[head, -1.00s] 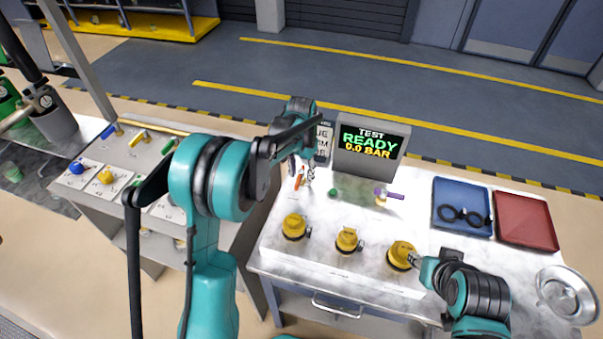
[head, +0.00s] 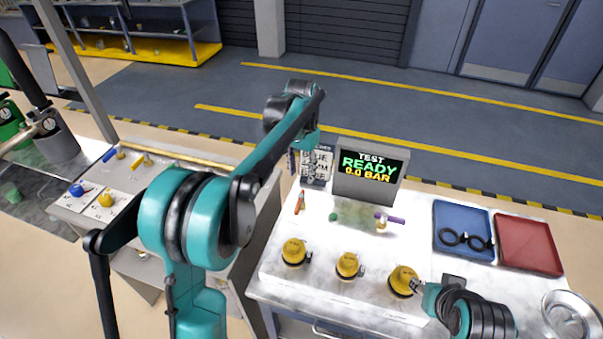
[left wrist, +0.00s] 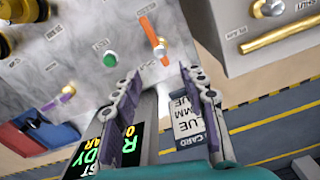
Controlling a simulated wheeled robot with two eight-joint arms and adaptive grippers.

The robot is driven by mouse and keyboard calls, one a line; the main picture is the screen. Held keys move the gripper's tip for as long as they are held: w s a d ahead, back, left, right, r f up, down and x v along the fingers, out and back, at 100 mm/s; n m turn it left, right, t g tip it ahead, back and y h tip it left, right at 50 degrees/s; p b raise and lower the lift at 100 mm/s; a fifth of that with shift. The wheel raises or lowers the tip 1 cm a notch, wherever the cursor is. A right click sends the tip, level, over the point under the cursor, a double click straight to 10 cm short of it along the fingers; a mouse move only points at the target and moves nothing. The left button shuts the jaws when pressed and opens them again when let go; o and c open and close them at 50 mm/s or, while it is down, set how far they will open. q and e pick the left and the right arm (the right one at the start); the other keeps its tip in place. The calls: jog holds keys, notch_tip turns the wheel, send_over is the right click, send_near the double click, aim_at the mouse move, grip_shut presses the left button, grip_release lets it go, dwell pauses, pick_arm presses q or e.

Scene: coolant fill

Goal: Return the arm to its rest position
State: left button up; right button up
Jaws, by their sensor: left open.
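My left arm rises in the head view and bends over the back left of the bench; its gripper (head: 296,160) is partly hidden by the arm there. The left wrist view shows the gripper (left wrist: 160,76) open with nothing between its fingers.
The test display (head: 369,172) reads READY, 0.0 BAR; a card (head: 317,165) stands left of it. Two more yellow caps (head: 295,252) (head: 349,265), a blue tray (head: 463,222) with black rings, a red tray (head: 528,243) and a round dish (head: 568,318) share the bench. A side panel (head: 85,200) stands left.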

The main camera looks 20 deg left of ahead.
pick_arm(q)
jog(key=s+r+n+t, duration=0.1)
jog(key=s+r+t, duration=0.25)
jog(key=s, duration=0.85)
jog(key=s+f+n+t+b, duration=0.1)
jog(key=s+f, duration=0.5)
jog(key=s, duration=0.8)
jog(key=n+t, duration=0.1)
jog(key=t, duration=0.1)
jog(key=shift+a+f+t+b, duration=0.15)
jog(key=shift+t+b, duration=0.2)
